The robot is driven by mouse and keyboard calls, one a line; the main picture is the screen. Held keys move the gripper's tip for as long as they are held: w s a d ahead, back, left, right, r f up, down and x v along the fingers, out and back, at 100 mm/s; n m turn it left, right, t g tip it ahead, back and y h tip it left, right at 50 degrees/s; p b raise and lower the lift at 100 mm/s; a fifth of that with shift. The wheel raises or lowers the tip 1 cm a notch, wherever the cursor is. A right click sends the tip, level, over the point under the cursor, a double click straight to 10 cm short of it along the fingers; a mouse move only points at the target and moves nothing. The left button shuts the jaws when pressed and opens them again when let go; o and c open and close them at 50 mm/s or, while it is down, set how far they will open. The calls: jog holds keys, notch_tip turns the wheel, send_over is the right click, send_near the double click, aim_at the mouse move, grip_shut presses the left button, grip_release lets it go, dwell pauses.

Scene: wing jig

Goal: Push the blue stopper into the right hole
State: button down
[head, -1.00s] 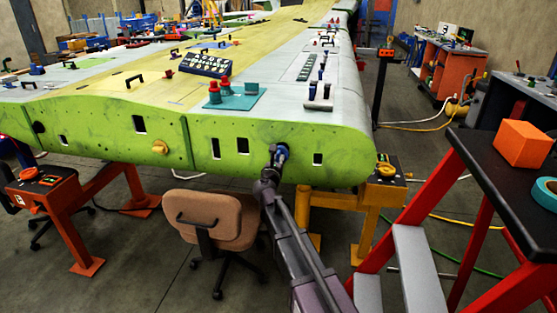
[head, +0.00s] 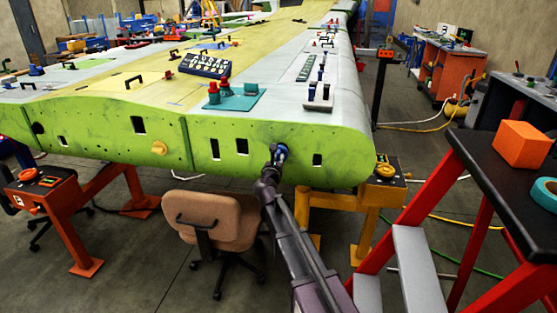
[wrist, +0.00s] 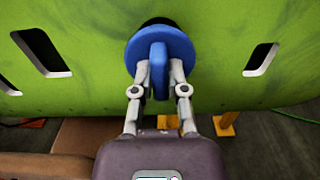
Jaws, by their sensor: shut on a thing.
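The blue stopper (wrist: 178,47) is a round disc with an upright grip tab, seen close in the wrist view. My gripper (wrist: 159,78) is shut on its tab. The disc sits at a dark round hole (wrist: 158,21) in the green panel (wrist: 100,80), and some of the hole's dark edge shows above the disc. I cannot tell how deep the stopper is in the hole. In the head view my gripper (head: 277,160) is at the green front face of the wing, and the blue stopper (head: 281,151) shows beyond it.
Rectangular slots flank the stopper, one at the left (wrist: 40,52) and one at the right (wrist: 261,59). A brown chair (head: 215,215) stands below the wing. A yellow stand (head: 345,200) and red steps (head: 430,200) are to the right.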

jog(key=shift+w+d, duration=0.2)
jog(key=shift+w, duration=0.7)
jog(key=shift+w+d, duration=0.15)
jog(key=shift+w, duration=0.75)
jog(key=c, duration=0.6)
grip_release()
jog(key=shift+s, duration=0.1)
jog(key=s, duration=0.4)
jog(key=s+a, duration=0.1)
jog(key=s, duration=0.2)
jog(key=s+a, duration=0.1)
jog(key=s, duration=0.3)
jog(key=shift+s+a, duration=0.2)
jog(key=shift+s, duration=0.1)
